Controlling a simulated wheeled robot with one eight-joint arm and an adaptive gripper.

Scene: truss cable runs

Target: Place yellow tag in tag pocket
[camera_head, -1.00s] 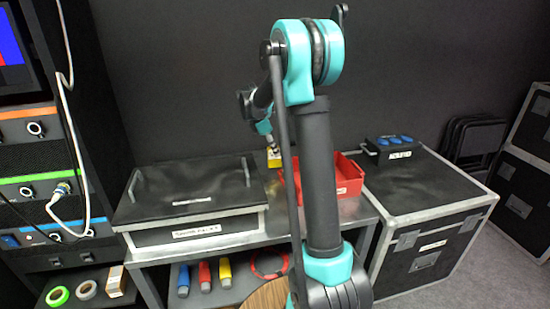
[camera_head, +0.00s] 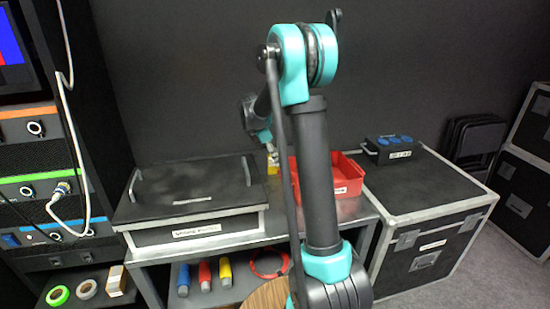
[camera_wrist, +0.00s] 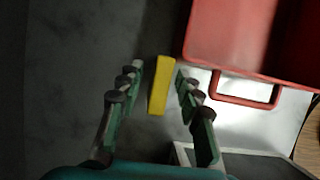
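The yellow tag (camera_wrist: 161,85) is a narrow block lying on the grey metal bench top in the wrist view. A small part of the yellow tag (camera_head: 272,161) shows in the head view. My gripper (camera_wrist: 160,71) is open, with one finger on each side of the tag. A gap shows between the tag and the left finger, and a smaller one at the right finger. In the head view my gripper (camera_head: 268,142) is small and partly hidden by my arm. I cannot make out the tag pocket in either view.
A red tray (camera_head: 345,178) stands right of the tag, close to my right finger. A black lidded box (camera_head: 185,190) with handles stands to the left on the bench. A black case (camera_head: 425,205) at the right carries a small box with blue sockets (camera_head: 388,149).

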